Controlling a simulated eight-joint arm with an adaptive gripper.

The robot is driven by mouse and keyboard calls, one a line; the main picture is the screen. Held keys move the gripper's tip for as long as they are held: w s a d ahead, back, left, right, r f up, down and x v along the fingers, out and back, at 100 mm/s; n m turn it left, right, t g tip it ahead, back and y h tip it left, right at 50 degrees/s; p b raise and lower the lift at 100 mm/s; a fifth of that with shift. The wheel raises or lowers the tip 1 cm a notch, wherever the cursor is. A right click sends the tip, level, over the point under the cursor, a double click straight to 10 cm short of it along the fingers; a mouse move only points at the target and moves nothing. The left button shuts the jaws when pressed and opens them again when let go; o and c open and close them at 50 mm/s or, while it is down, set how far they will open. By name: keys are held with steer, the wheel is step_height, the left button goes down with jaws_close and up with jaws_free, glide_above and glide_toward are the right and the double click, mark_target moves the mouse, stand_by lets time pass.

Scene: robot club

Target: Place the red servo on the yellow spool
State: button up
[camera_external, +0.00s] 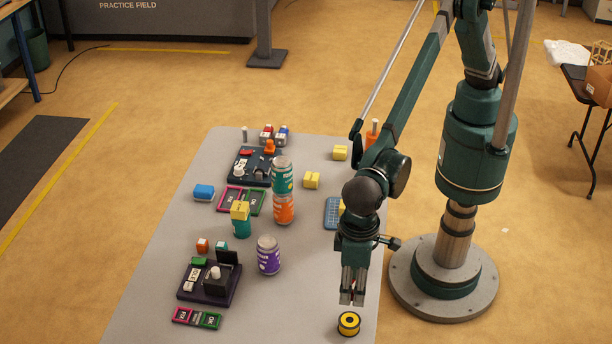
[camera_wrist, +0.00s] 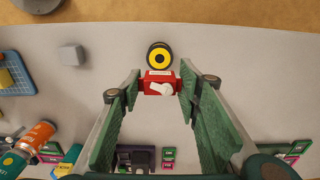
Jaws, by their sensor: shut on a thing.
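The yellow spool (camera_external: 349,323), yellow with black, stands near the front right edge of the grey table. In the wrist view the spool (camera_wrist: 160,56) shows as a black ring with a yellow centre. My gripper (camera_external: 351,298) is just above the spool in the external view, pointing down. In the wrist view my gripper (camera_wrist: 160,84) is shut on the red servo (camera_wrist: 154,76), a red block with a white part on its face. The servo appears next to the spool there; whether they touch I cannot tell. In the external view the servo is mostly hidden between the fingers.
A purple can (camera_external: 268,255) stands left of my gripper. An orange can (camera_external: 284,210) carries a green can (camera_external: 282,175). A dark tray device (camera_external: 209,284) sits at the left. The table (camera_external: 290,305) between it and the spool is clear.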

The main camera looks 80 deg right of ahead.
steer(key=shift+f, duration=0.25)
glide_above(351, 324)
steer(key=shift+f, duration=3.1)
steer(key=shift+f+b, duration=0.3)
steer(key=shift+f, duration=1.6)
steer(key=shift+f, duration=0.2)
steer(key=o, duration=0.9)
steer(key=shift+r, duration=0.2)
